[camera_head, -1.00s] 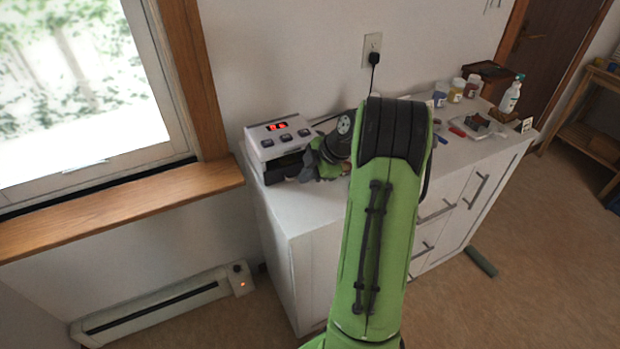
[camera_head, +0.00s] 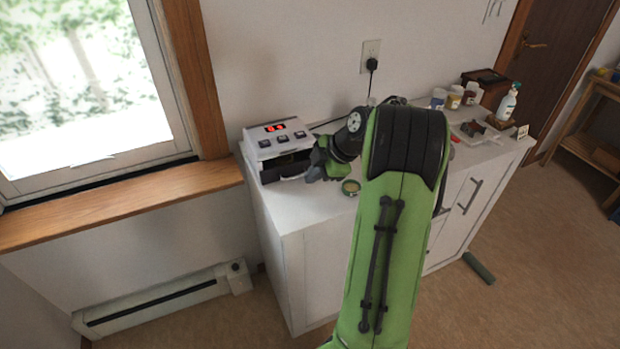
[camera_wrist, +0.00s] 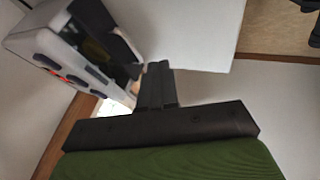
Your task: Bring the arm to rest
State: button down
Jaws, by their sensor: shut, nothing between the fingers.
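My gripper (camera_wrist: 157,82) is shut and empty in the wrist view, its dark fingers together. It hangs over the white cabinet top, beside the white box with a red display (camera_wrist: 58,52). In the head view my green arm crosses the middle of the picture, and its wrist end sits just right of that same box (camera_head: 277,140). The fingertips are hard to make out in the head view.
A small round tin (camera_head: 350,187) lies on the white cabinet (camera_head: 305,207) close to my wrist. Several jars, a pump bottle (camera_head: 508,102) and a tray (camera_head: 478,132) stand at the right end. A window and wooden sill (camera_head: 120,205) are at left.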

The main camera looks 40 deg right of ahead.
jog(key=p+v, duration=0.1)
jog(key=v, duration=0.5)
jog(key=shift+s, duration=0.3)
jog(key=shift+r, duration=0.2)
